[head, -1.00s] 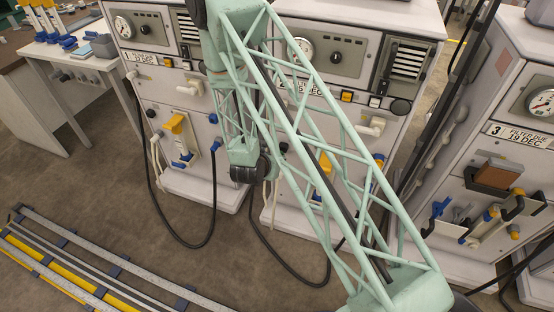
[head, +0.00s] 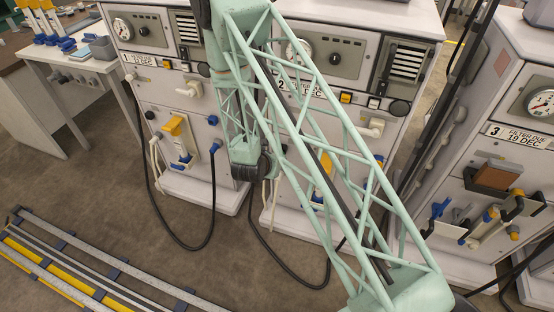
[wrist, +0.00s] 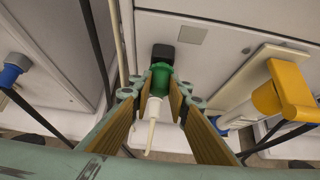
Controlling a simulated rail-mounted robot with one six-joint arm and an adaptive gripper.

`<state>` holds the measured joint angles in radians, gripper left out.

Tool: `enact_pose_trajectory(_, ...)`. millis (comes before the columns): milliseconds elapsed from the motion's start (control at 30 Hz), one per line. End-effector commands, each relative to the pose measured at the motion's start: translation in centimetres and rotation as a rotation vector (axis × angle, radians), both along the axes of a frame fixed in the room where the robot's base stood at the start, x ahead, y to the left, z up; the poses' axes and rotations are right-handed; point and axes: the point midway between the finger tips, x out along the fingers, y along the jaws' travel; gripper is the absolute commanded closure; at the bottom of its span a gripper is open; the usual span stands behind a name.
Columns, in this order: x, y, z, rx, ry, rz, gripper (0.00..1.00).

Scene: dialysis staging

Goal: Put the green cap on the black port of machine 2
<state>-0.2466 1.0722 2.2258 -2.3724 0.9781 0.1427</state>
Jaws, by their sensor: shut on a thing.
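In the wrist view a green cap (wrist: 161,78) with a white body and thin white nozzle (wrist: 154,113) sits between the fingers of my gripper (wrist: 161,97), which is shut on it. The black port (wrist: 163,53) is directly beyond the cap on a pale panel. The cap's far end overlaps or meets the port in the picture; I cannot tell whether it is seated. Machine 2 (head: 345,58) stands in the middle of the head view, partly covered by my arm.
In the wrist view a yellow handle (wrist: 287,92) is to the right and a blue connector (wrist: 12,73) to the left, with black hoses nearby. Machine 1 (head: 150,33) and machine 3 (head: 510,90) flank machine 2. A floor rail (head: 85,262) lies at lower left.

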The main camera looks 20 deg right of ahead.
Motion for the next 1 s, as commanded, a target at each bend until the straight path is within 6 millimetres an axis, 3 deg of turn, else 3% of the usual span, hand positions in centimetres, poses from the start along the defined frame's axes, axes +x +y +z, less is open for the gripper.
enact_pose_trajectory(767, 1.01, -0.66, 0.03, 0.000, -0.001, 0.001, 0.97)
enact_pose_trajectory(800, 1.04, -0.66, 0.03, 0.000, -0.001, 0.001, 0.83)
enact_pose_trajectory(1000, 1.00, -0.65, 0.04, 0.000, -0.001, 0.001, 0.68)
